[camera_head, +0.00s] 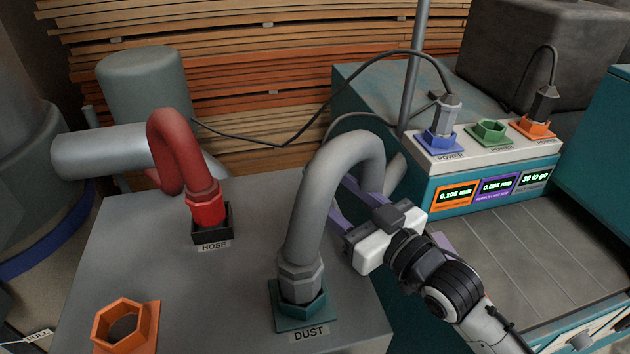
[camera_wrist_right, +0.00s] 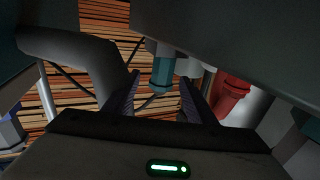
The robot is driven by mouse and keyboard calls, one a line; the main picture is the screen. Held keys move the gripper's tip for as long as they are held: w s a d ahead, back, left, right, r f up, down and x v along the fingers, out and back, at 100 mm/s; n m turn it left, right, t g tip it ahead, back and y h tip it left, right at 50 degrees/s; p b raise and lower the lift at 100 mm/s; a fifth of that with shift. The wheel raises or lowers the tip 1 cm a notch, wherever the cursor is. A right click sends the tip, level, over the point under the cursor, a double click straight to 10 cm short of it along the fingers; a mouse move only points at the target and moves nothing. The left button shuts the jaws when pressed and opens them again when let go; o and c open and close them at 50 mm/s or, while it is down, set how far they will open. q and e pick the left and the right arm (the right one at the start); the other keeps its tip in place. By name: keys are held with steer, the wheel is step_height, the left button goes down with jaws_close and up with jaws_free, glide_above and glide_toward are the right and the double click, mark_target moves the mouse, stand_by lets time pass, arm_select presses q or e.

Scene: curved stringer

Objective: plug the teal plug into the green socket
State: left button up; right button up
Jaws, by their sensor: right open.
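The green socket (camera_head: 489,131) is on the sloped panel at the right, between a blue and an orange socket. It is empty. I cannot pick out a teal plug in the head view; the grey hose may hide it. In the right wrist view a teal cylinder (camera_wrist_right: 163,70) shows beyond the fingers; I cannot tell whether it is the plug or a tank. My right gripper (camera_head: 350,195) is open behind the arched grey hose, with its fingertips partly hidden. In the wrist view the space between the fingers (camera_wrist_right: 160,95) looks empty. My left gripper is out of view.
The grey hose (camera_head: 330,170) rises from the DUST socket (camera_head: 303,312) beside my right gripper. A red hose (camera_head: 180,150) stands in the HOSE socket. A grey plug (camera_head: 446,112) fills the blue socket (camera_head: 438,140) and a dark plug (camera_head: 543,102) the orange one (camera_head: 533,128). Black cables hang behind.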

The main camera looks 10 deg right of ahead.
mark_target(321, 184)
steer(key=x, duration=0.5)
steer(key=shift+s+a+f, duration=0.1)
steer(key=shift+a, duration=0.05)
steer(key=c, duration=1.2)
